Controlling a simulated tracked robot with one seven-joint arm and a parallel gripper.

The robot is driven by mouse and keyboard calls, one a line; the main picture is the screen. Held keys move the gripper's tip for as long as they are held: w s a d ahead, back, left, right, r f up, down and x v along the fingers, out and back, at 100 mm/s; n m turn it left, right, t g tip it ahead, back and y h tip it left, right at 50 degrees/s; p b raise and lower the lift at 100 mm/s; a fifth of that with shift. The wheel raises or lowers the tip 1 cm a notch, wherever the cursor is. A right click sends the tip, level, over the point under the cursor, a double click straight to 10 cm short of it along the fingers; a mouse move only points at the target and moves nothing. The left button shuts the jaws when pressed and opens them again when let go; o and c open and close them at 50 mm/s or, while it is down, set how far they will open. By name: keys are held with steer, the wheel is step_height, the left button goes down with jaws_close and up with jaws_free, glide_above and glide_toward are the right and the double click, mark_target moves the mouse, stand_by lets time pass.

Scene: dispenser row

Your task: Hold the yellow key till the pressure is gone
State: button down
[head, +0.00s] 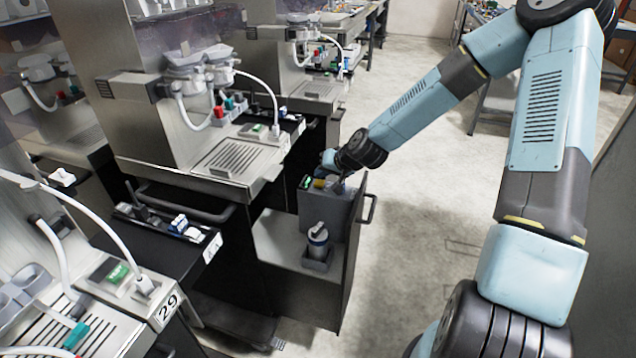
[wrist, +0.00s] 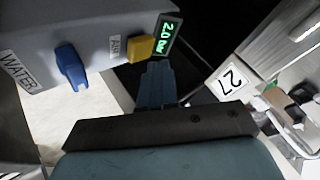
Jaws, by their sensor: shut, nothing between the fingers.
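The yellow key (wrist: 141,48) sticks out of a grey unit beside an "AIR" label in the wrist view. It also shows small on top of the grey unit (head: 326,208) in the head view (head: 319,183). A dark display (wrist: 167,35) with lit green characters, hard to read exactly, is right beside the key. A blue key (wrist: 70,67) by a "WATER" label is further left. My gripper (wrist: 157,66) is shut and empty, its blue fingertips close beside the yellow key's lower edge. I cannot tell whether they touch it.
The unit stands in a pulled-out drawer (head: 272,240) with a grey bottle (head: 318,240). A tall front panel with a handle (head: 370,208) borders it on the right. Dispensing machines (head: 190,110) line the left. The floor (head: 425,220) to the right is clear.

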mark_target(322, 183)
steer(key=shift+s+f, duration=0.1)
steer(key=shift+f, duration=0.75)
stand_by(1.4)
stand_by(2.2)
steer(key=shift+r, duration=0.95)
steer(key=shift+r, duration=2.5)
